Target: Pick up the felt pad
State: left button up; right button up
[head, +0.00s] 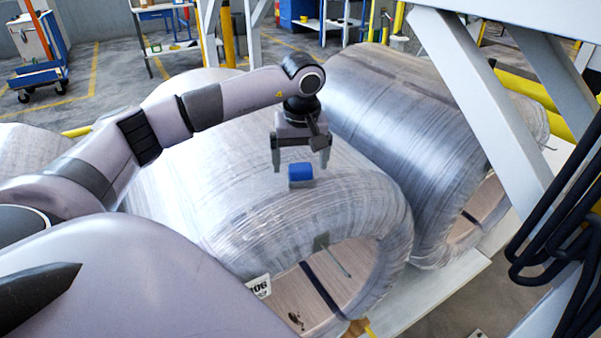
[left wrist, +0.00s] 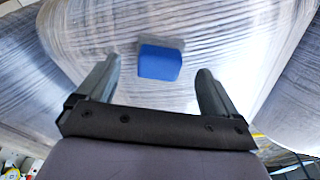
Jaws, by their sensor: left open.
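The felt pad is a small blue block (head: 300,172) with a greyish edge beneath it. It lies on top of the near wrapped coil (head: 250,215). My left gripper (head: 301,163) is open above the pad, with one finger towards each side of it. In the left wrist view the blue pad (left wrist: 160,62) shows beyond the fingertips, between the lines of the two fingers (left wrist: 158,70). Nothing is held between the fingers. I cannot tell the exact gap between the fingertips and the coil. My right gripper is not in view.
A second wrapped coil (head: 400,120) lies close at the right. A grey slanted frame (head: 465,85) and dark hoses (head: 560,220) stand at the right. A blue cart (head: 40,70) and a table (head: 172,48) are far back. The space above the near coil is mostly clear.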

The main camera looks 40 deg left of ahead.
pick_arm(q)
jog(key=shift+w+a+f, duration=0.1)
jog(key=shift+f, duration=0.65)
jog(key=shift+w+a+f, duration=0.1)
jog(key=shift+f, duration=0.6)
jog(key=shift+d, duration=0.1)
jog(key=c, duration=1.1)
jog(key=shift+c, duration=0.2)
jog(key=shift+r, duration=0.15)
notch_tip(320, 180, up, 14)
notch_tip(320, 180, up, 6)
jog(key=p, duration=0.2)
send_over(301, 166)
